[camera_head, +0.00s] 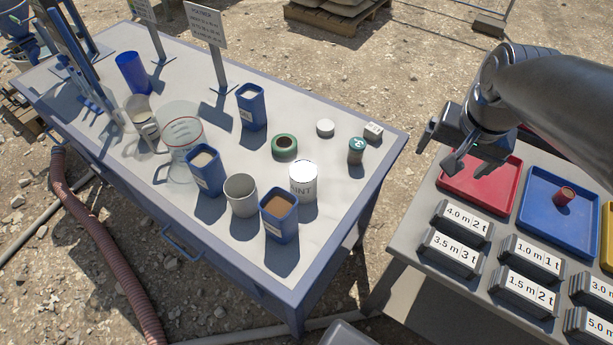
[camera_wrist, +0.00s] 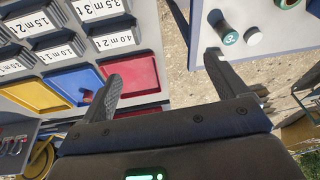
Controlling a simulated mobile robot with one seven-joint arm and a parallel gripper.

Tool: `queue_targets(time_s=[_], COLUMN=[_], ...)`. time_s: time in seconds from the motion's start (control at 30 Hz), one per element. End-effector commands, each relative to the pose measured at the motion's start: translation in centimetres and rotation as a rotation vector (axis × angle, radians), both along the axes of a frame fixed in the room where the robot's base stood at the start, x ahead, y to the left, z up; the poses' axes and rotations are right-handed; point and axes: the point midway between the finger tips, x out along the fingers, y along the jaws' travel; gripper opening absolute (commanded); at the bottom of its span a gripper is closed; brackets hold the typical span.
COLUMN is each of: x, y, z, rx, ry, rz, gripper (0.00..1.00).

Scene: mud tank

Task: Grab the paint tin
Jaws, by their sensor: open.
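The paint tin (camera_head: 303,183) is a white cylinder with "PAINT" in grey on its side. It stands upright on the grey-topped table in the head view, between a blue container of brown material and a green tape roll. It is not visible in the wrist view. My gripper (camera_head: 465,152) is open and empty, over the left edge of the red tray, to the right of the tin and well apart from it. In the wrist view the two fingers of my gripper (camera_wrist: 165,75) are spread with nothing between them.
A blue container (camera_head: 279,217) and a grey cup (camera_head: 241,194) stand close to the tin. A green tape roll (camera_head: 284,146), a small teal-topped jar (camera_head: 356,151) and a white lid (camera_head: 325,127) lie nearby. A gap separates this table from the one with trays (camera_head: 479,204).

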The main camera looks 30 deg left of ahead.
Motion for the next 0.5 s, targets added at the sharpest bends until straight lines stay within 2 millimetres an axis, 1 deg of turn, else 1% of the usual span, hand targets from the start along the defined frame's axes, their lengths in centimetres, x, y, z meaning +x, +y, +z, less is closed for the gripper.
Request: queue_targets(time_s=[0.03, 0.13, 0.17, 0.2, 0.27, 0.3, 0.37, 0.4, 0.5], x=[0.5, 1.3, 1.4, 1.5, 1.5, 1.3, 1.0, 0.6, -0.5], y=[2.3, 6.4, 7.7, 9.5, 12.1, 13.8, 16.5, 18.2, 22.2], z=[-0.8, -2.3, -2.8, -3.5, -4.7, -5.5, -6.9, -7.8, -10.2], rx=[-0.005, -0.013, -0.018, -0.022, -0.031, -0.038, -0.049, -0.058, -0.08], ry=[0.024, 0.064, 0.076, 0.091, 0.114, 0.128, 0.149, 0.162, 0.192], rz=[0.02, 0.041, 0.048, 0.056, 0.069, 0.076, 0.089, 0.096, 0.113], gripper=[0.9, 0.9, 0.9, 0.9, 0.9, 0.9, 0.9, 0.9, 0.9])
